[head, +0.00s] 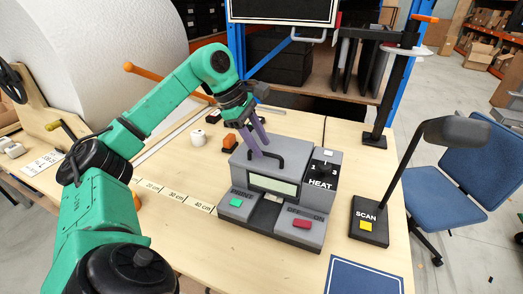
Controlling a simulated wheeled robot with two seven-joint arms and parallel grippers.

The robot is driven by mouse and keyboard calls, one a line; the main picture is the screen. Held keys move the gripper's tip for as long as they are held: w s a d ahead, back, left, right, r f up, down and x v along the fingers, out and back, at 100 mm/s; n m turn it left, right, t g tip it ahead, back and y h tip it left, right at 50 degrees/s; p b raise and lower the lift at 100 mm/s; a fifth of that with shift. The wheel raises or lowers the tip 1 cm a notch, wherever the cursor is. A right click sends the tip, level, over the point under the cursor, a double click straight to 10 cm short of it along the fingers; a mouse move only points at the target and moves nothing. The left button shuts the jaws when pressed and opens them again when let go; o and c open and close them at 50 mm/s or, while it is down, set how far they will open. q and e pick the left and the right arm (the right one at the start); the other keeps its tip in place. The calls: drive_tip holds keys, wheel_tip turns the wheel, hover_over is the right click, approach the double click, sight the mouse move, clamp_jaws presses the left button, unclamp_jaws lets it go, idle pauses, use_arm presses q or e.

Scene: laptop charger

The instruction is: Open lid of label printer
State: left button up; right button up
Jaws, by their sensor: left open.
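The label printer (309,217) is a grey box on the wooden table, with a small display, a green button, a red button and a HEAT dial block on its right side. Its lid (299,160) looks closed, with a black handle (268,160) on top. My left gripper (259,154) reaches down from the upper left, its purple-grey fingers open at the left end of the handle. I cannot tell whether the fingers touch the handle. My right gripper is not in view.
A black SCAN stand (369,222) with a lamp-like head stands right of the printer. A blue mat (362,277) lies at the front right. The table's front left is mostly clear.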

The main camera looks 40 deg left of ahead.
use_arm(q)
drive_tip(key=shift+d+f, duration=0.15)
drive_tip(key=shift+f, duration=0.25)
drive_tip(key=shift+s, duration=0.1)
clamp_jaws()
idle(1.1)
